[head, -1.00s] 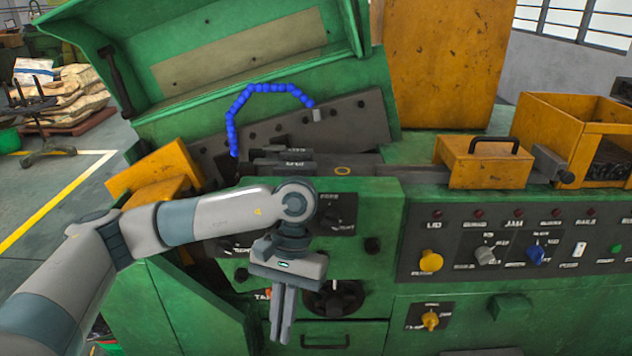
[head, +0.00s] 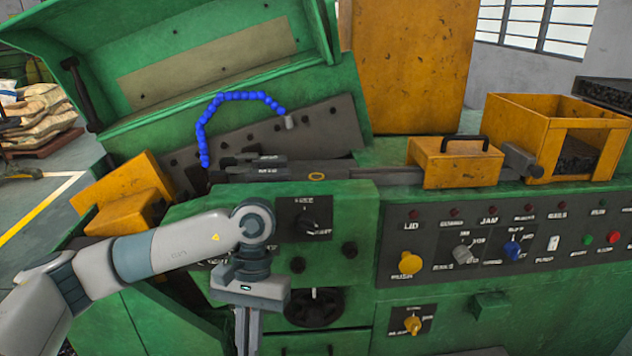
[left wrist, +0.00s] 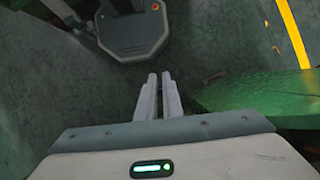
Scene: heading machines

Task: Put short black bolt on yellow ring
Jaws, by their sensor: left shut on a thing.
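The yellow ring (head: 316,176) is a small flat circle on the dark ledge at the top of the green machine. My left gripper (head: 247,340) points down in front of the machine's front panel, below and to the left of the ring and well apart from it. Its fingertips are cut off by the bottom edge of the head view. In the left wrist view its two fingers (left wrist: 160,82) are almost together. What they hold is hidden between them; I take it for the short black bolt, but cannot see it. My right gripper is not in view.
A yellow box with a black handle (head: 456,160) and an open yellow bin (head: 530,112) stand right of the ring. A blue jointed hose (head: 240,96) arches behind it. Knobs and a control panel (head: 480,230) line the front. The ledge around the ring looks clear.

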